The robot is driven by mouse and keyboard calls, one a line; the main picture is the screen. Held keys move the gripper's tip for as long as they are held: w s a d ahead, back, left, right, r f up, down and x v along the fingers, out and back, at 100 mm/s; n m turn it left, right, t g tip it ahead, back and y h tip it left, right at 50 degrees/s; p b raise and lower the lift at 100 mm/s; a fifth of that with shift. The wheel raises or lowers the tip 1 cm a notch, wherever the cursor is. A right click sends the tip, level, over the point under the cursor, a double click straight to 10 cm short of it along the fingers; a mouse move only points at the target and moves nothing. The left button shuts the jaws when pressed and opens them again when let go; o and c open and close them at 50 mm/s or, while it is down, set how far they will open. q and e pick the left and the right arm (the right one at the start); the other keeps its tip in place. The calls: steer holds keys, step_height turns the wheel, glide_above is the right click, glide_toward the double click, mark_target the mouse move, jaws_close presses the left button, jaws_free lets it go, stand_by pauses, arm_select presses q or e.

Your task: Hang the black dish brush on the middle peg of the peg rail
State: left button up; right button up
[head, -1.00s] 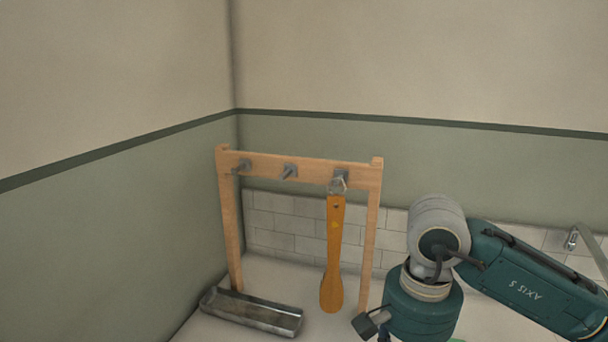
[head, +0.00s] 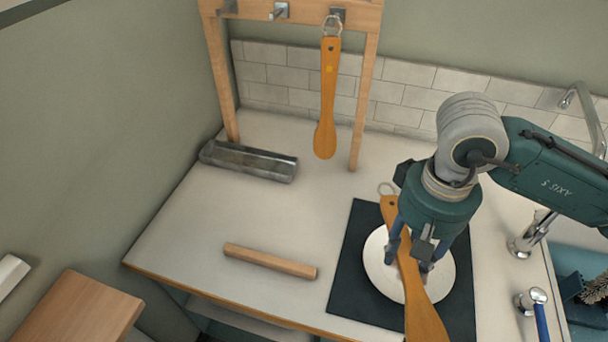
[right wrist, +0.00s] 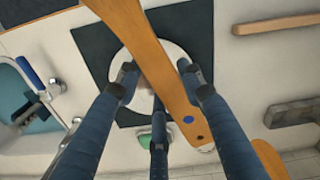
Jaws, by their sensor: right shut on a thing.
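The peg rail (head: 300,8) stands at the back, its top cut off by the head view. Its middle peg (head: 279,11) is bare. A wooden spatula (head: 328,95) with a yellow dot hangs by a ring from the right peg. My right gripper (head: 409,258) points down over the white plate (head: 376,268), shut on a second wooden spatula (head: 424,318) with a blue dot; its fingers straddle it in the right wrist view (right wrist: 160,62). A dark bristled thing (head: 592,288) in the sink, partly cut off, may be the black dish brush. My left gripper is out of view.
The plate is on a dark mat (head: 345,290). A wooden rod (head: 270,261) lies left of it. A grey metal tray (head: 248,161) is under the rail. Taps (head: 528,236) stand by the sink at right. A small green thing (right wrist: 147,138) is unclear.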

steer(key=shift+w+a+r+m, duration=0.15)
steer(key=shift+w+a+m, duration=0.3)
steer(key=shift+m, duration=0.45)
steer(key=w+a+r+n, duration=0.2)
steer(key=a+n, duration=0.4)
steer(key=n, duration=0.5)
steer(key=w+a+r+n, duration=0.2)
steer(key=w+a+n, duration=0.2)
steer(key=n, duration=0.7)
steer(key=w+a+r+n, duration=0.2)
steer(key=w+a+n, duration=0.2)
steer(key=a+n, duration=0.4)
steer(key=n, duration=0.4)
steer(key=shift+a+r, duration=0.15)
steer(key=shift+a, duration=0.2)
steer(key=shift+w, duration=0.1)
step_height(320, 180, down, 20)
steer(key=p, duration=0.3)
steer(key=shift+r, duration=0.25)
steer(key=shift+f, duration=0.1)
